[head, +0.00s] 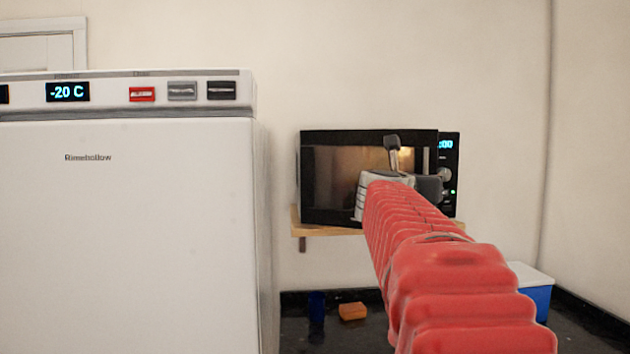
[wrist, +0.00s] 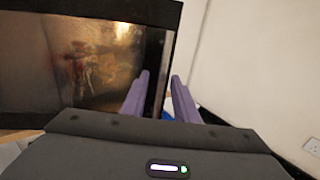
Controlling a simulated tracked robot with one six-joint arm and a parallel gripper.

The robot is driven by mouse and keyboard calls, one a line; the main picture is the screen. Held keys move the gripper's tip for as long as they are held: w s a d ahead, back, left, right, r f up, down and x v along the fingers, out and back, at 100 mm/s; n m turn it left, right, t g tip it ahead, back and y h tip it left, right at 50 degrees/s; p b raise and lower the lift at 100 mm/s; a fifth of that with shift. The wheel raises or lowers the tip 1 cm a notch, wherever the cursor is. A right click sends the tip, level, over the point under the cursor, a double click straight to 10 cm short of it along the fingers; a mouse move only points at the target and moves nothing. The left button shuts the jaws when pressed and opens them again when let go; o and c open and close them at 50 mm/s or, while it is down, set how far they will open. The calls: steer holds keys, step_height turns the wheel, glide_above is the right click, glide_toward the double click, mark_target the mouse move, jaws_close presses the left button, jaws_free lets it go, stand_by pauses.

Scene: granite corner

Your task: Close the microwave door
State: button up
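The black microwave (head: 449,205) stands on a wooden shelf against the wall. Its dark glass door (head: 325,175) appears partly swung out, with its right edge overlapping the lit control panel. In the wrist view the door (wrist: 60,60) fills the left side, with its dark right edge close to the fingers. My gripper (wrist: 160,75) is open, its two purple fingers apart. The left finger overlaps the door's lower right part, and the right finger is beyond its edge. I cannot tell whether either finger touches it. In the head view my arm hides the fingertips.
A tall white freezer (head: 130,230) stands to the left of the shelf (head: 330,231). Below on a dark surface are an orange block (head: 352,311), a dark blue cup (head: 316,308) and a blue box with a white lid (head: 538,295). The wall right of the microwave is bare.

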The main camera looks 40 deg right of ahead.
steer(key=shift+d, duration=0.1)
steer(key=shift+c, duration=0.4)
jaws_close()
